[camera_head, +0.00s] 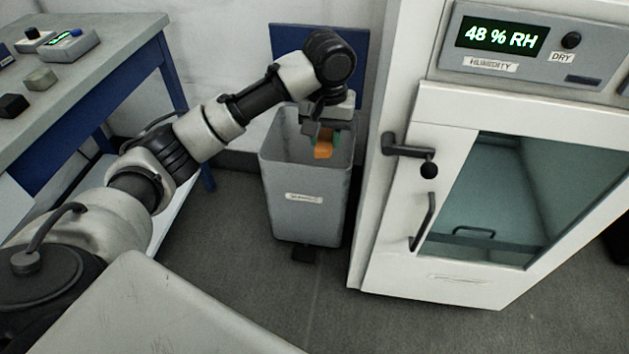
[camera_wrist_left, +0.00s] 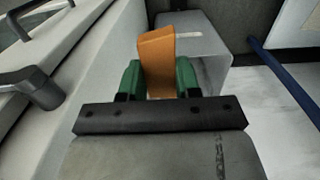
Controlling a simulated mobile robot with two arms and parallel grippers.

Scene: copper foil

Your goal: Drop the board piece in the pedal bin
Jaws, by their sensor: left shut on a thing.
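The pedal bin (camera_head: 306,205) is a grey open bin with a small label, standing on the floor, its blue lid (camera_head: 350,50) raised behind it. My left gripper (camera_head: 323,136) is over the bin's opening, shut on the orange board piece (camera_head: 323,149). In the left wrist view the board piece (camera_wrist_left: 157,58) stands between the green fingertips (camera_wrist_left: 158,80), with a grey surface of the bin (camera_wrist_left: 205,60) beyond it. The board piece shows against the bin's inside in the head view; its exact height relative to the rim is hard to tell. My right gripper is not in view.
A white humidity cabinet (camera_head: 400,240) with a glass door and black handle (camera_head: 408,148) stands close to the bin's right. A blue-legged bench (camera_head: 110,50) with small devices stands at the left. The dark floor (camera_head: 240,270) in front of the bin is clear.

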